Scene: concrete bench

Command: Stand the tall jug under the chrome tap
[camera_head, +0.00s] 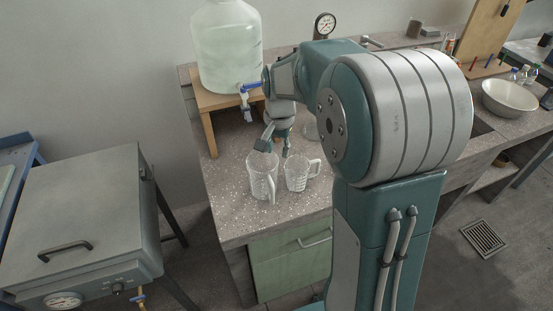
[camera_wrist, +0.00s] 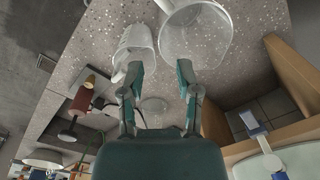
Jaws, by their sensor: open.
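The tall jug (camera_head: 261,178), clear with a side handle, stands upright near the bench's front left; it also shows in the wrist view (camera_wrist: 196,38). A shorter clear jug (camera_head: 298,174) stands just right of it, and at left in the wrist view (camera_wrist: 138,42). My gripper (camera_head: 274,150) is open and empty, pointing down just behind the jugs. In the wrist view its fingers (camera_wrist: 160,74) are spread, with the tall jug beyond the right one and the shorter jug beyond the left. A chrome tap (camera_head: 371,41) shows partly behind my arm.
A large water bottle (camera_head: 227,50) with a blue and white tap (camera_head: 247,90) sits on a wooden stand (camera_head: 208,122) at the bench's back left. A white basin (camera_head: 509,98) is at right. My arm hides the bench's middle. The front left corner is clear.

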